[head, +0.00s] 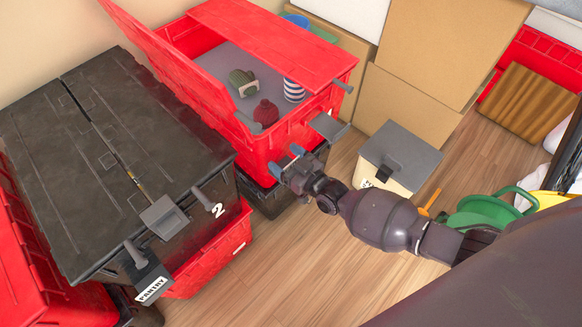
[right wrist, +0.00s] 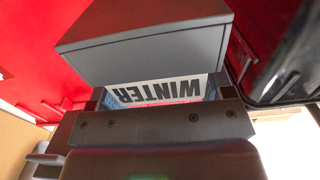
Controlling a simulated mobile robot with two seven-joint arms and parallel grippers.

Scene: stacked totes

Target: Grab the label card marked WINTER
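The WINTER label card (right wrist: 160,91) shows white with black letters, upside down, in the right wrist view. It sits at the lower edge of a dark grey block (right wrist: 150,45) on the red tote. In the head view the card's face is hidden; a grey plate (head: 328,127) sticks out from the red tote (head: 262,150) there. My right gripper (head: 286,163) is in front of that tote's near wall, just below and left of the plate. Its fingers are spread, and in the right wrist view they lie either side of the card. Contact cannot be told. My left gripper is not in view.
A black tote (head: 90,150) stands at left, with a PANTRY card (head: 152,289) at its front. The open red tote holds a cactus (head: 243,82), a red jar (head: 265,112) and a striped cup (head: 293,90). A grey-lidded bin (head: 400,155) stands right of my gripper. Cardboard boxes (head: 400,108) stand behind.

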